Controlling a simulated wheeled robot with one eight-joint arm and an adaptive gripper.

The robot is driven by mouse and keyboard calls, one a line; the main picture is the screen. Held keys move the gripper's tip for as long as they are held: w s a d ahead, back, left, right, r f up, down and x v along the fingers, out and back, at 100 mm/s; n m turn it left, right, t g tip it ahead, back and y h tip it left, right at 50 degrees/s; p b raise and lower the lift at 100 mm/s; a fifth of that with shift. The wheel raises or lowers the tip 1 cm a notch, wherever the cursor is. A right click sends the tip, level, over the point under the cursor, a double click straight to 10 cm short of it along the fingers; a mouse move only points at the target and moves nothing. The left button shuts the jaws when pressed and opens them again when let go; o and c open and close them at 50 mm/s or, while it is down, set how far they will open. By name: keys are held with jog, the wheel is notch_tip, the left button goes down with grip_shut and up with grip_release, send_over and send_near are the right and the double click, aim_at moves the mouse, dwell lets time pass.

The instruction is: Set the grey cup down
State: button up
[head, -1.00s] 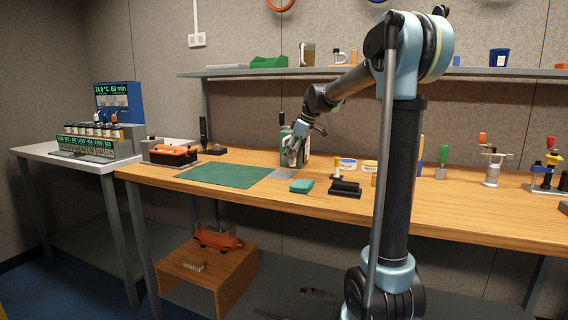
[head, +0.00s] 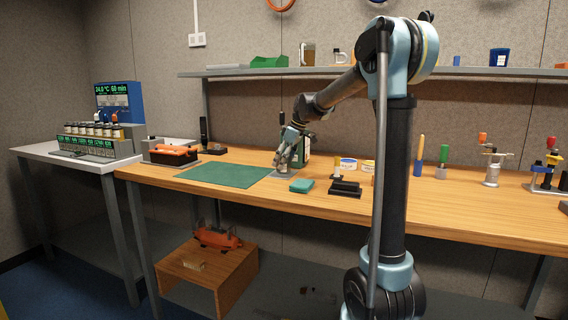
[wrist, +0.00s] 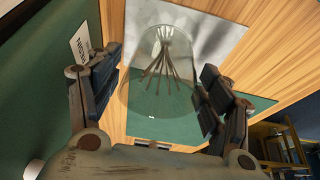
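The grey cup (wrist: 150,105) is see-through and sits between the two fingers of my gripper (wrist: 160,90) in the wrist view. In the head view, my gripper (head: 281,163) points down, low over a small grey plate (head: 284,175) beside the green mat (head: 222,174). The cup is hard to make out there, and I cannot tell whether its base touches the plate.
A green labelled bottle (head: 302,145) stands close behind my gripper. A green sponge-like block (head: 302,186) and a black holder (head: 345,188) lie to the right. White tubs (head: 348,164) stand behind them. The green mat is clear.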

jog(key=shift+d+r, duration=0.1)
jog(key=shift+r, duration=0.05)
jog(key=v, duration=1.2)
